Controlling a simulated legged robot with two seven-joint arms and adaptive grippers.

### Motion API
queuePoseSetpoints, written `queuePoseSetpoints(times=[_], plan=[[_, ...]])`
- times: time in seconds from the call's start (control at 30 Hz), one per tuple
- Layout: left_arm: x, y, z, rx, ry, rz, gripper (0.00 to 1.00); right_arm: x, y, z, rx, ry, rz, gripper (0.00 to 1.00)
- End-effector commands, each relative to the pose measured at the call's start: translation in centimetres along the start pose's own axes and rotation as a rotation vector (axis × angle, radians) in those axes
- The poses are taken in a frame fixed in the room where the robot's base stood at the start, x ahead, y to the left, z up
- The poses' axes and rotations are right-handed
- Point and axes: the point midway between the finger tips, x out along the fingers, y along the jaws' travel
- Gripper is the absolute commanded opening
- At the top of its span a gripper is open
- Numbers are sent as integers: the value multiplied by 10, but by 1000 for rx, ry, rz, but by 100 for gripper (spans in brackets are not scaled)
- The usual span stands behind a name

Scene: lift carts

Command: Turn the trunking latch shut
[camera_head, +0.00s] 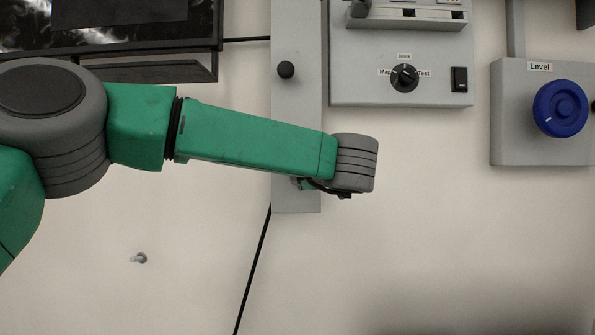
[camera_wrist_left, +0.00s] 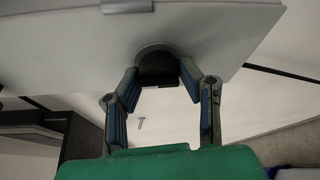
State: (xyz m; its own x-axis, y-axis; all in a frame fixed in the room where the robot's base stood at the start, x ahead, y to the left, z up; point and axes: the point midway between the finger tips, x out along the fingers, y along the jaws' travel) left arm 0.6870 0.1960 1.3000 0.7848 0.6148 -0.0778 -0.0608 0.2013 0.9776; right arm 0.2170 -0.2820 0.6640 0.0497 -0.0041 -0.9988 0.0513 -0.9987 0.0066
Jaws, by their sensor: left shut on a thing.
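The grey trunking (camera_head: 297,120) is a tall flat strip on the wall in the head view, partly covered by my left arm. In the left wrist view the fingers of my left gripper (camera_wrist_left: 160,76) are closed around a dark latch (camera_wrist_left: 157,70) with a rounded grey collar, on a grey panel (camera_wrist_left: 225,35). The fingertips touch the latch on both sides. In the head view my left wrist hides this latch and most of the gripper. My right gripper is in neither view.
A black knob (camera_head: 286,70) sits higher on the trunking. A control box (camera_head: 440,80) with a rotary switch and a blue Level knob (camera_head: 560,108) are to the right. A dark screen (camera_head: 130,25) is upper left. A small peg (camera_head: 139,258) sticks out lower left.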

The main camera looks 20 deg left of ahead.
Motion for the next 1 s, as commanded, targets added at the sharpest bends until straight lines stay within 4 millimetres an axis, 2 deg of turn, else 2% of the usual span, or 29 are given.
queuePoseSetpoints(times=[0.07, 0.1, 0.13, 0.17, 0.43, 0.57, 0.67, 1.0], plan=[[0, -8, 0, 8, 1, -12, 4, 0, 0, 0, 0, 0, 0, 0], [0, -8, 0, 8, 1, -12, 36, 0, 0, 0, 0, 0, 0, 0], [0, -8, 0, 9, 1, -12, 47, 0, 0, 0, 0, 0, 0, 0], [0, -8, 0, 9, 1, -12, 53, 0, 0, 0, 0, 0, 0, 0], [0, -4, 0, 4, 1, -6, 53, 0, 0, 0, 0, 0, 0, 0], [-8, -3, 0, 4, -1, -5, 53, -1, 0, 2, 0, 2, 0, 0], [-22, -3, 0, 5, -1, -4, 53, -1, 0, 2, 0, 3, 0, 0], [-92, -5, 1, 7, -1, -6, 53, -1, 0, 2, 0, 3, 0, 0]])
